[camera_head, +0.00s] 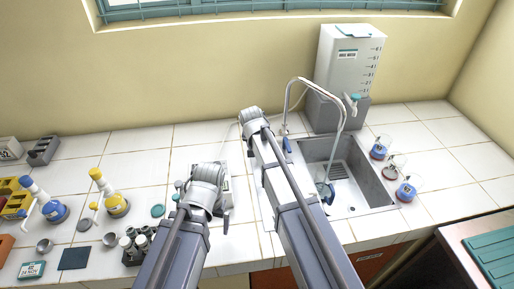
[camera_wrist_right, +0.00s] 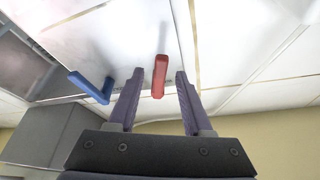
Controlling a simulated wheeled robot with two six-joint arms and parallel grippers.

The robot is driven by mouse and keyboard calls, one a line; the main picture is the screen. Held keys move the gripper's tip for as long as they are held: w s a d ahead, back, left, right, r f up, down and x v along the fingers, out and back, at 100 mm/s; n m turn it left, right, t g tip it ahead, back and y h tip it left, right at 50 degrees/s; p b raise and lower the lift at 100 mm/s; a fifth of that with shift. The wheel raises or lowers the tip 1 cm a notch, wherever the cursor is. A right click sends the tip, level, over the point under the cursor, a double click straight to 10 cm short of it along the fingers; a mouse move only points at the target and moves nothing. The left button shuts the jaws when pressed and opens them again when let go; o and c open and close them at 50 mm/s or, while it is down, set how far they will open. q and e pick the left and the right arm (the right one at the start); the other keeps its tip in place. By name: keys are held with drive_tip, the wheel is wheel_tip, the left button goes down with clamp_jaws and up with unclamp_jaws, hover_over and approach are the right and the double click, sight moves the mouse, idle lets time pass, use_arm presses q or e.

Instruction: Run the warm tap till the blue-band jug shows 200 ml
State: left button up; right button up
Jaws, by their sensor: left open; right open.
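In the right wrist view, my right gripper (camera_wrist_right: 159,76) is open, with the red tap lever (camera_wrist_right: 160,75) between its two fingers; I cannot tell whether they touch it. The blue tap lever (camera_wrist_right: 91,88) is left of it. In the head view the blue lever (camera_head: 287,145) shows beside my right arm, which hides the red one. The curved tap spout (camera_head: 343,110) reaches over the sink (camera_head: 375,192). A clear vessel with blue on it (camera_head: 327,194) stands in the sink under the spout, partly hidden; its level is unreadable. My left gripper (camera_head: 222,213) is open over the counter.
Several clear jugs with coloured bands (camera_head: 406,190) stand right of the sink. A white water tank (camera_head: 345,65) stands behind it. Blue (camera_head: 53,211) and yellow (camera_head: 116,206) bottles, and a dark vial rack (camera_head: 132,257), occupy the left counter. The back counter is mostly clear.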

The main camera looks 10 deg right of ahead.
use_arm(q)
drive_tip(key=shift+r, duration=0.1)
use_arm(e)
drive_tip(key=shift+r, duration=0.1)
use_arm(q)
wheel_tip(320, 180, up, 7)
drive_tip(key=p, duration=0.7)
use_arm(e)
drive_tip(key=v, duration=0.7)
drive_tip(key=shift+r, duration=0.25)
drive_tip(key=shift+s, duration=0.1)
idle(5.6)
